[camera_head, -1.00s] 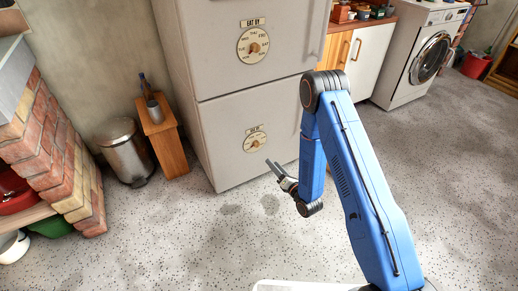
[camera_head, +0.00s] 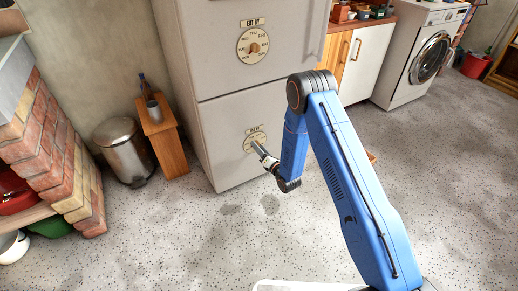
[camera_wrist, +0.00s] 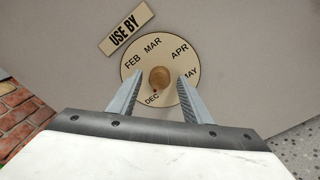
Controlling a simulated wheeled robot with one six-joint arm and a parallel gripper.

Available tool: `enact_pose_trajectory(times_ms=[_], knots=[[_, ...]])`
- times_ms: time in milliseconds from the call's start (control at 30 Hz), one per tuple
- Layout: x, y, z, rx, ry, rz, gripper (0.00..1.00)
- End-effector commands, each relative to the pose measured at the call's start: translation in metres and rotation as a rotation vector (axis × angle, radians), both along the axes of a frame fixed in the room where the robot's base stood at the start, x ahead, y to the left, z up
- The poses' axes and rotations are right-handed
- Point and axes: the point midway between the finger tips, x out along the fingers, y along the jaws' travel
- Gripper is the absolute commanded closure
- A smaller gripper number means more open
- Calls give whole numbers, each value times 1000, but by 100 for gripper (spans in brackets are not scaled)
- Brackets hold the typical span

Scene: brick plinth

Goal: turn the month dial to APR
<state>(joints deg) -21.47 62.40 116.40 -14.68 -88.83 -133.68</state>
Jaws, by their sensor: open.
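The month dial (camera_wrist: 165,52) is a round cream disc on the lower front of the fridge, under a tilted USE BY plate (camera_wrist: 123,33). FEB, MAR, APR, MAY and DEC are readable; other labels are hidden behind my fingers and palm. Its round wooden knob (camera_wrist: 159,77) has a small dark red mark low on its rim, towards DEC. My gripper (camera_wrist: 160,84) is open, with one finger on each side of the knob and gaps showing between. In the head view my gripper (camera_head: 257,147) covers part of the month dial (camera_head: 250,135).
A second dial with weekdays (camera_head: 253,45), under an EAT BY plate, is on the upper fridge door (camera_head: 225,80). A wooden stand (camera_head: 165,140), a metal bin (camera_head: 124,150) and a brick plinth (camera_head: 55,150) are to the left. The speckled floor in front is clear.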

Motion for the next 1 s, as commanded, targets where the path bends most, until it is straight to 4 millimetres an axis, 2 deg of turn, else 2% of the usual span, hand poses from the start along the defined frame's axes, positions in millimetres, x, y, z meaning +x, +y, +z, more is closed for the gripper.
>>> enact_pose_trajectory(times_ms=[267, 433, 767, 1000], knots=[[1, 1, 0, 0, 0, 0, 55], [1, 1, 0, 0, 0, 0, 96], [1, 0, 0, 24, 17, -1, 96], [1, 1, 0, 127, 87, -1, 96]])
